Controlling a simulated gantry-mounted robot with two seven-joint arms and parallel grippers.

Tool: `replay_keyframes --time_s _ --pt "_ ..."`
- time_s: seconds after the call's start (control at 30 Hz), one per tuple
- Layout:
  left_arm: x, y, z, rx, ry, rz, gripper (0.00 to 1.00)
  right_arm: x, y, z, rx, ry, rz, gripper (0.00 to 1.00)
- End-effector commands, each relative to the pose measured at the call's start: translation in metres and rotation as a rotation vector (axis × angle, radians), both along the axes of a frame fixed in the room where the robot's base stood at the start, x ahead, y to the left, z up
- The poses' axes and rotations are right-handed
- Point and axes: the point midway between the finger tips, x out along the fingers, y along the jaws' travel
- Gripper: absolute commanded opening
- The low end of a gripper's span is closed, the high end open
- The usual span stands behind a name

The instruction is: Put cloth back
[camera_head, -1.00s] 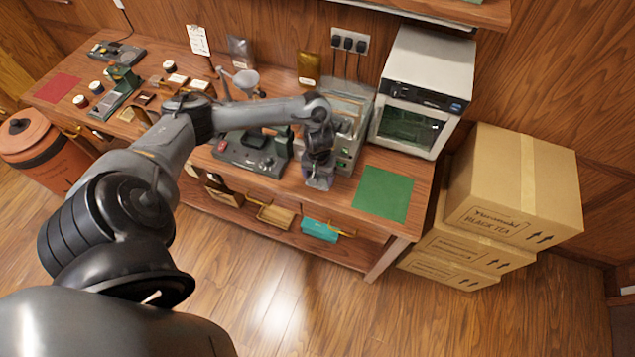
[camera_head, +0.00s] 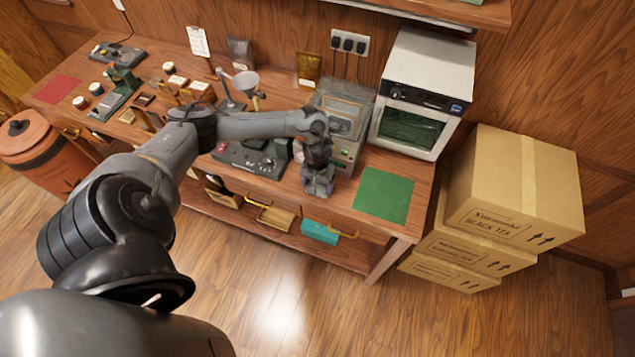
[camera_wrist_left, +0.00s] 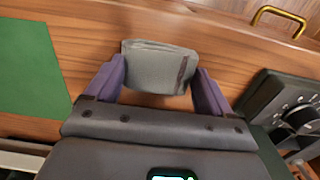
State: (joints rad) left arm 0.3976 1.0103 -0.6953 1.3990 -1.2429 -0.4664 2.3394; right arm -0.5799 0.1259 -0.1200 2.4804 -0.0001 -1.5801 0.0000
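A small grey folded cloth (camera_wrist_left: 160,66) with a dark stripe lies between the two purple fingers of my left gripper (camera_wrist_left: 158,75) in the left wrist view. The fingers stand well apart, with one at each side edge of the cloth. I cannot tell whether they press on it or whether it rests on the table. In the head view my left gripper (camera_head: 318,188) points down over the wooden table (camera_head: 345,228) near its front edge, left of the green mat (camera_head: 384,194). My right gripper is not in view.
A grey control unit with knobs (camera_head: 252,153) stands left of the gripper. A clear-lidded machine (camera_head: 345,105) and a white oven (camera_head: 427,85) stand behind. Cardboard boxes (camera_head: 515,185) are stacked at the right.

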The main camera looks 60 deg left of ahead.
Motion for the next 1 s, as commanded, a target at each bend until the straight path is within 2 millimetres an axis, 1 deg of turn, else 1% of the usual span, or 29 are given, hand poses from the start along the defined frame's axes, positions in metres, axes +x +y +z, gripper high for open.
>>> replay_keyframes --time_s 0.03,0.1,0.37,0.47,0.57,0.67,0.8,1.0 --pt "0.0 0.0 0.0 0.0 0.0 0.0 0.91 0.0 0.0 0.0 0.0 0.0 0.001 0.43" --pt "0.0 0.0 0.0 0.0 0.0 -0.001 1.0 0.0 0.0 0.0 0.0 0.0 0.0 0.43" --pt "0.0 0.0 0.001 0.0 0.0 -0.002 1.0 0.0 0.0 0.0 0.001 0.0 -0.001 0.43" --pt "0.0 0.0 0.007 -0.001 -0.001 -0.002 1.0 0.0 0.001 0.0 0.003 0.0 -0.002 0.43" --pt "0.0 0.0 0.018 -0.001 -0.001 -0.002 1.0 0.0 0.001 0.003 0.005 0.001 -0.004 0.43" --pt "0.0 0.0 0.034 0.001 -0.002 -0.002 1.0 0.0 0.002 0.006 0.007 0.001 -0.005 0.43" --pt "0.001 0.0 0.061 0.001 -0.003 -0.003 1.0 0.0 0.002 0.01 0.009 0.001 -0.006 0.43" --pt "0.0 0.0 0.095 0.001 -0.001 -0.003 1.0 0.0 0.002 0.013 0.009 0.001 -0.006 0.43"
